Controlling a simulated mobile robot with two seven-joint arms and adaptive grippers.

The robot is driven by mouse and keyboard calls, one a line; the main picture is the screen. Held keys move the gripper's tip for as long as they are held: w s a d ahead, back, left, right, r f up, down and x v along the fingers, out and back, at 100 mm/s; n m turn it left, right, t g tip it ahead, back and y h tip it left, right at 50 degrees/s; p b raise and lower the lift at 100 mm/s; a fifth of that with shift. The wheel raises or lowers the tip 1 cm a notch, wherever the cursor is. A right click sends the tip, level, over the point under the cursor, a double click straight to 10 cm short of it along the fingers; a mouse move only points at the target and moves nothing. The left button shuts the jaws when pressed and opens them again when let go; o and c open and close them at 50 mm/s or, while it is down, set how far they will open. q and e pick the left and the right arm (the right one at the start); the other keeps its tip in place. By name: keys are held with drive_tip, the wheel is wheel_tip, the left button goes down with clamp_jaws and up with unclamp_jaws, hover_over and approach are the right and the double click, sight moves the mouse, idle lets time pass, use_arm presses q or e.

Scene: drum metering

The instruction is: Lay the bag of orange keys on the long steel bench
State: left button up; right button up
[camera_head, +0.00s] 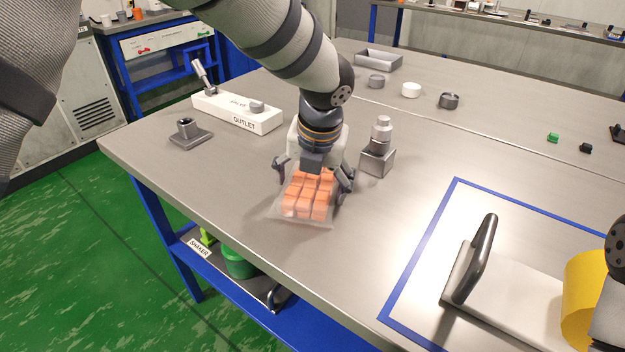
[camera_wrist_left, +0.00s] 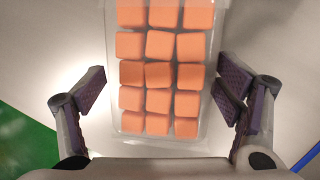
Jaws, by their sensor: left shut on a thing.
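The clear bag of orange keys (camera_head: 308,195) is at my left gripper (camera_head: 315,180), over the front left part of a steel bench (camera_head: 225,185). In the left wrist view the bag (camera_wrist_left: 159,72) shows several rows of orange blocks between the two dark ridged finger pads (camera_wrist_left: 160,95). My left gripper points down and is shut on the bag, with a finger on each side. The bag is close to the bench top; I cannot tell whether it touches. My right gripper is not in view.
A metal block with a knobbed top (camera_head: 378,158) stands just right of the bag. A white OUTLET block (camera_head: 237,112) and a small grey stand (camera_head: 190,132) are to the left. A handled plate (camera_head: 500,285) lies inside a blue outline. Bare steel lies between.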

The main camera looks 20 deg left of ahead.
use_arm(q)
drive_tip(key=o, duration=1.2)
drive_tip(key=shift+c, duration=0.2)
drive_tip(key=v, duration=1.2)
drive_tip(key=shift+r+p, duration=0.2)
drive_tip(key=shift+p, duration=0.25)
drive_tip(key=shift+s, duration=0.1)
